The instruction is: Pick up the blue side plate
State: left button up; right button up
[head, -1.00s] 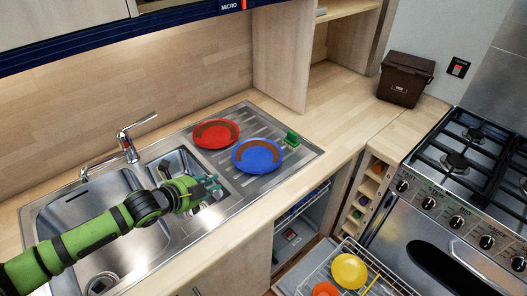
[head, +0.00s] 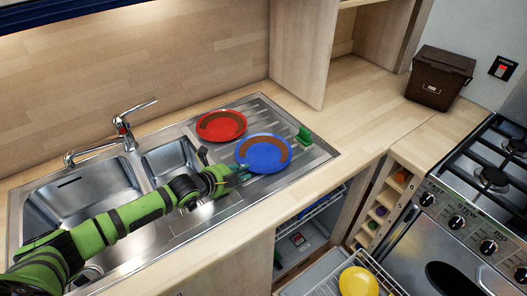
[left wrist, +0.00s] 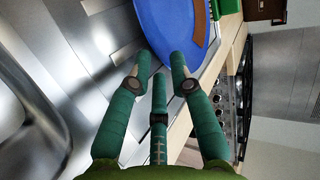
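The blue side plate (head: 264,154), with a brown smear on it, lies on the steel drainer of the sink. It also shows at the top of the left wrist view (left wrist: 165,30), partly cut off. My left gripper (head: 238,173) is at the plate's near left edge in the head view. In the left wrist view its green fingers (left wrist: 162,68) are spread apart around the plate's near rim. I cannot tell whether they touch it. My right gripper is not in view.
A red plate (head: 221,125) lies just left of the blue one. A green brush (head: 304,136) lies to its right. The sink bowls (head: 85,197) are left. An open dishwasher rack holds a yellow plate (head: 358,282).

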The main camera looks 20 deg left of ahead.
pick_arm(q)
jog(key=shift+x, duration=1.15)
jog(key=shift+s, duration=0.1)
grip_shut()
jog(key=shift+r, duration=0.15)
jog(key=shift+r, duration=0.1)
